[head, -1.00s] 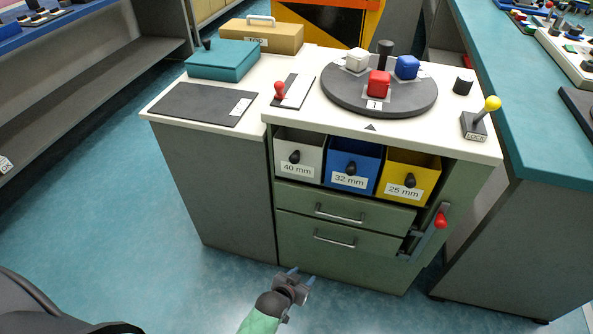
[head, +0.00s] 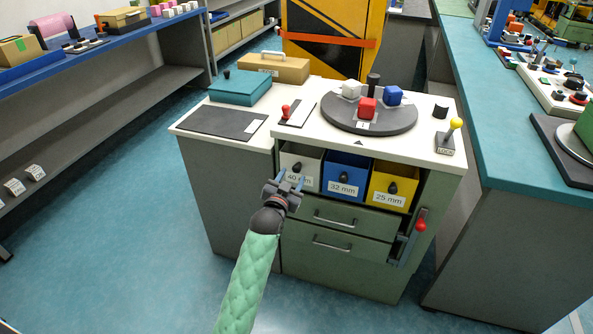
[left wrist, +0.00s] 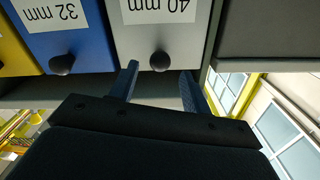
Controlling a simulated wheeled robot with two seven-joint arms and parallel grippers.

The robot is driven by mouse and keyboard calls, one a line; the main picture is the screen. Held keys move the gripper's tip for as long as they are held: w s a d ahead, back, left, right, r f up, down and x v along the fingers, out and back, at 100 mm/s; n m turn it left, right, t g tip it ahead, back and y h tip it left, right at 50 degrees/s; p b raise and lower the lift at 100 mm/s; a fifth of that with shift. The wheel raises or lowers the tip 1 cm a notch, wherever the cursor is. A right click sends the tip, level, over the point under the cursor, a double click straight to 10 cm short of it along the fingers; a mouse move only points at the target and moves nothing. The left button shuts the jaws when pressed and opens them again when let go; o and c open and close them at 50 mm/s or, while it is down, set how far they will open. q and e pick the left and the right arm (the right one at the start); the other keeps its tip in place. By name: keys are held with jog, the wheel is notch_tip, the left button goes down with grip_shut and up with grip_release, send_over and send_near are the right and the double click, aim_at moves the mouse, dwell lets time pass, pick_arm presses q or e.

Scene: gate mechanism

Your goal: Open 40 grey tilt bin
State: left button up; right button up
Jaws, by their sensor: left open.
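The grey tilt bin (head: 305,161), labelled 40 mm, sits at the left of the row of bins under the worktop. Its front also shows in the left wrist view (left wrist: 182,30), upside down, with a dark round knob (left wrist: 160,60). My left gripper (head: 290,180) is open in front of this bin. In the left wrist view the two fingertips (left wrist: 160,75) point at the bin front, with the knob between and just beyond them. The fingers appear apart from the knob. In the head view the gripper covers part of the label. My right gripper is not in view.
The blue 32 mm bin (head: 345,176) and yellow 25 mm bin (head: 391,189) stand to the right. Drawers (head: 340,217) lie below, with a red-handled lever (head: 420,226) at their right. A turntable (head: 368,115) with cubes is on the worktop. Floor at left is clear.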

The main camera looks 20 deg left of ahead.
aim_at(295, 171)
pick_arm(q)
jog(key=shift+w+d, duration=0.1)
jog(key=shift+w, duration=2.4)
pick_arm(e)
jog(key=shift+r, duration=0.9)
pick_arm(q)
jog(key=shift+c, duration=0.2)
grip_shut()
